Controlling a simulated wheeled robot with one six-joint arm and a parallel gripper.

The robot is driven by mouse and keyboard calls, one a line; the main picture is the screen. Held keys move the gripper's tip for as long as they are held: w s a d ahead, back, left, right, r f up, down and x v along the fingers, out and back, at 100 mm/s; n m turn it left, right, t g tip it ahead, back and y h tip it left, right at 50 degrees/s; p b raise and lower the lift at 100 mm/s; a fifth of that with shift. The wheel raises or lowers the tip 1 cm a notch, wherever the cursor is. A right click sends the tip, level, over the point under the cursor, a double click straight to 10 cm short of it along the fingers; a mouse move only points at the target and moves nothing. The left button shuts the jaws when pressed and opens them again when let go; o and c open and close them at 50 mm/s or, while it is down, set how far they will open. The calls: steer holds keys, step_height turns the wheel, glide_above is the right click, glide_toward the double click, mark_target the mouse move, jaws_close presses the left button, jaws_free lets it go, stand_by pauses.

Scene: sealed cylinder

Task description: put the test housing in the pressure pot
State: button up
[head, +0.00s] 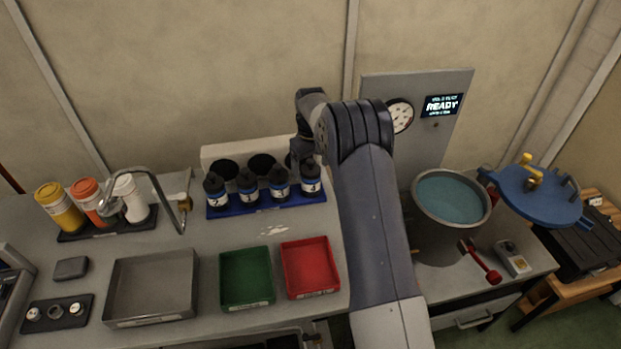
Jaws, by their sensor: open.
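Several dark, labelled cylinders with black tops stand upright on a blue rack (232,209); they look like test housings, but I cannot read the labels. The rightmost cylinder (310,178) is closest to my gripper (303,160). My gripper points down just above or behind its top, open; its fingertips are small and partly lost against the dark background, and I cannot tell whether they touch it. The pressure pot (431,243) is an open grey vessel with blue-green liquid, right of my arm. Its blue lid (540,200) is swung aside to the right.
A panel with a gauge (400,116) and a "READY" display (442,106) stands behind the pot. A red-handled lever (484,264) is in front. Grey (151,287), green (247,278) and red (310,267) trays lie at the front. A curved tap (160,185) rises at left.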

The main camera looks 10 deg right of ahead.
mark_target(311, 172)
steer(key=shift+f, duration=1.5)
steer(key=shift+c, duration=0.2)
steer(key=c, duration=1.3)
steer(key=shift+r, duration=0.15)
steer(key=shift+c, duration=0.9)
